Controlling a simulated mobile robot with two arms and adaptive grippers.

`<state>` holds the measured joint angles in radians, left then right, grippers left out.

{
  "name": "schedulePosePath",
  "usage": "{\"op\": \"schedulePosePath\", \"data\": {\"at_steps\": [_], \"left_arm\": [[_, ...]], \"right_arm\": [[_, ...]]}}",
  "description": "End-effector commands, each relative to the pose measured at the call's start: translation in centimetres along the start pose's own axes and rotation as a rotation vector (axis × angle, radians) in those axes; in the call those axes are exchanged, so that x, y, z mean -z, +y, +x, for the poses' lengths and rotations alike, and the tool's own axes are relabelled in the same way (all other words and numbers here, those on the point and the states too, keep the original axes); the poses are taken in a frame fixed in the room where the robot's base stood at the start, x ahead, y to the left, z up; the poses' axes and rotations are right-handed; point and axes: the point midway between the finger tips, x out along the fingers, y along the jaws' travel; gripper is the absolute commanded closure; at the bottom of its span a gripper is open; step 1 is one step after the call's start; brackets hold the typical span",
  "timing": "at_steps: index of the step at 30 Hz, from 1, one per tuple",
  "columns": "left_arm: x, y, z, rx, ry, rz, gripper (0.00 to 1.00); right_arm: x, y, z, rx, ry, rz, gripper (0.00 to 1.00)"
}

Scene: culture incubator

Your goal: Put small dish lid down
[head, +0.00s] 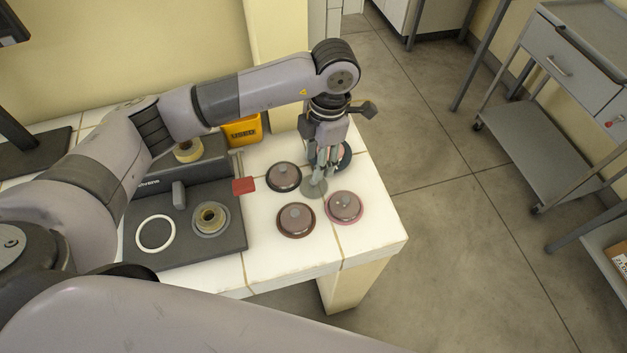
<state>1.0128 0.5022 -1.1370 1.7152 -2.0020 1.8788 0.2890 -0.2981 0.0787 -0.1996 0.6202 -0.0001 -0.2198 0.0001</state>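The small dish lid (314,190), a grey-green disc, is under the fingertips of my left gripper (319,178). The gripper points down and its fingers look closed on the lid's top; whether the lid touches the table is hard to tell. Around it stand round dishes with knobbed lids: a black-rimmed one (283,177) to the left, a brown-rimmed one (296,220) in front and a pink-rimmed one (345,208) to the front right. A dark blue-rimmed dish (346,155) is partly hidden behind the gripper. My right gripper is out of view.
The white tiled table (375,230) ends close to the right of the dishes. To the left is a dark device (180,240) with a white ring (155,233) and a small red piece (244,185). A yellow box (243,130) stands at the back. A grey cart (570,130) stands far right.

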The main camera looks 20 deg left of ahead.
Motion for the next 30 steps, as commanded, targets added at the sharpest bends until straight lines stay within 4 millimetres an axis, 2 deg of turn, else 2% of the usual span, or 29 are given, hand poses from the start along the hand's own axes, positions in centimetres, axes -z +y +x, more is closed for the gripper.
{"op": "schedulePosePath", "data": {"at_steps": [7, 11, 16, 24, 30], "left_arm": [[0.2, -0.1, 1.7, 0.001, 0.004, 0.0, 0.62], [0.4, -0.4, 3.5, 0.003, 0.004, 0.0, 0.62], [0.3, -0.4, 5.8, 0.001, 0.003, 0.0, 0.62], [0.2, -0.4, 6.2, 0.0, -0.001, 0.001, 0.62], [0.2, -0.4, 6.2, 0.0, 0.0, 0.001, 0.74]], "right_arm": [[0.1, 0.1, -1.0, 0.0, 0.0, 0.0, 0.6], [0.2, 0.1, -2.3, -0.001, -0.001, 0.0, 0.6], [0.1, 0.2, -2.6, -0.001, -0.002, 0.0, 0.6], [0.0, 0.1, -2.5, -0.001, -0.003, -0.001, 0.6], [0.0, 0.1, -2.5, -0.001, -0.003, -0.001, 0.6]]}}
